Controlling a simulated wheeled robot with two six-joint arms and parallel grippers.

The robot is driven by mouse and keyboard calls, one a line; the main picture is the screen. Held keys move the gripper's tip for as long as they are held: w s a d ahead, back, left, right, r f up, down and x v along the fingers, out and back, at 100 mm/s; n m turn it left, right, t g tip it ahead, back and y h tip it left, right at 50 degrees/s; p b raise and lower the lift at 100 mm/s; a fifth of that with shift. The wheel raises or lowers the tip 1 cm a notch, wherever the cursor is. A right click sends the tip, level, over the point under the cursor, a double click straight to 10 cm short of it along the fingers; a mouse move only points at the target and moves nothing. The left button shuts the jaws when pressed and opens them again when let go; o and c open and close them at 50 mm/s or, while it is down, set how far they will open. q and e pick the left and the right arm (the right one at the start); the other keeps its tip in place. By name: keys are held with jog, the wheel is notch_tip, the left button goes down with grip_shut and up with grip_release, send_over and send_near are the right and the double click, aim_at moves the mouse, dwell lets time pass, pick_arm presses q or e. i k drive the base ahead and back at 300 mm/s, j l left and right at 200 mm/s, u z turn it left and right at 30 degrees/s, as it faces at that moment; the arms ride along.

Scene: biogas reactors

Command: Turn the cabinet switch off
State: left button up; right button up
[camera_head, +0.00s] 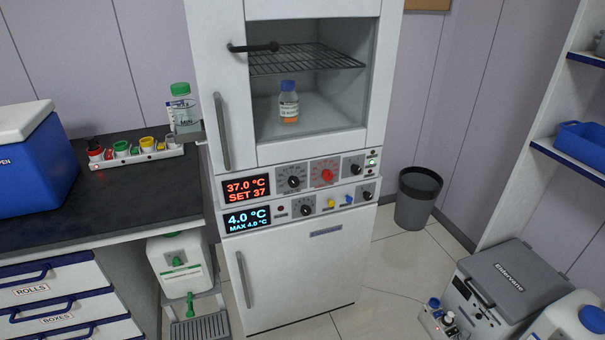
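The white cabinet (225,75) stands in the middle, with a glazed upper door and a solid lower door. Its upper control panel has a red display (246,188) reading 37.0 °C, SET 37. To the right of it are a black dial (293,181), a red dial (326,175) and a smaller black knob (354,168). At the panel's right end is a small light-coloured switch plate (372,161) with a green glow; its lever position is too small to tell. The lower panel's blue display (247,219) reads 4.0 °C. Neither of my grippers is in view.
A bottle with a blue cap (289,106) stands inside the cabinet below a wire rack (305,60). A dark bench (115,200) with a blue cooler (35,165) is at left. A grey bin (417,198) stands right of the cabinet. The floor in front is partly clear.

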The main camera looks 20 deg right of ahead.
aim_at(355, 169)
jog(key=z, duration=0.75)
